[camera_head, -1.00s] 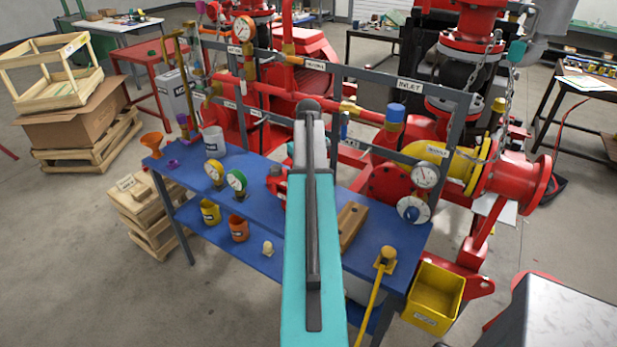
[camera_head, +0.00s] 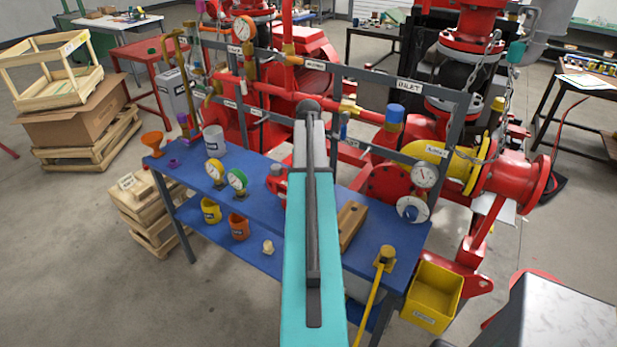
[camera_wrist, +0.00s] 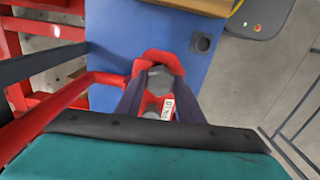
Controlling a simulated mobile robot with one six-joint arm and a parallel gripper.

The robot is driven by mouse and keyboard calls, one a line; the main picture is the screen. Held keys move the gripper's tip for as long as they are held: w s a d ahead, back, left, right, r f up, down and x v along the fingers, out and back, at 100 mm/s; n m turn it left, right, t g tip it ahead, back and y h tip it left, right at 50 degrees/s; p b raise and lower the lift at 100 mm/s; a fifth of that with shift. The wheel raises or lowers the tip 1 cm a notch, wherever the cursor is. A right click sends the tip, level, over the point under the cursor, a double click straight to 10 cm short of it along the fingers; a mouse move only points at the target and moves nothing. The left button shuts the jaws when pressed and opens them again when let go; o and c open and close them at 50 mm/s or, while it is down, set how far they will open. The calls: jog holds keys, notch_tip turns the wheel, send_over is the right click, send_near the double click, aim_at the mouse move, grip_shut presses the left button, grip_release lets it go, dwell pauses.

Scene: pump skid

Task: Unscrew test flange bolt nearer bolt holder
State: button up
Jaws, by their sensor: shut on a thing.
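The red test flange (camera_wrist: 157,55) stands on the blue bench and shows in the wrist view between and beyond my fingers, with a white label on its near side. My gripper (camera_wrist: 158,78) is shut on a grey bolt at the flange. The fingers cover most of the bolt, so how far it is threaded in cannot be told. In the head view, my arm hides the fingers, and only part of the red flange (camera_head: 275,184) shows left of it. A wooden block (camera_head: 351,221), perhaps the bolt holder, lies right of my arm; its edge shows at the wrist view's top (camera_wrist: 200,6).
The blue bench (camera_head: 385,235) also carries gauges (camera_head: 237,180) and a grey cup (camera_head: 214,141). Red piping and a grey frame (camera_head: 440,90) rise behind it. A yellow bin (camera_head: 432,297) hangs at its right. In the wrist view, a red bar (camera_wrist: 75,95) lies left of my fingers.

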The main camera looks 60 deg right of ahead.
jog(key=o, duration=1.2)
jog(key=shift+c, duration=0.2)
jog(key=shift+r, duration=0.15)
notch_tip(320, 180, up, 14)
jog(key=b, duration=0.4)
jog(key=shift+f, duration=0.25)
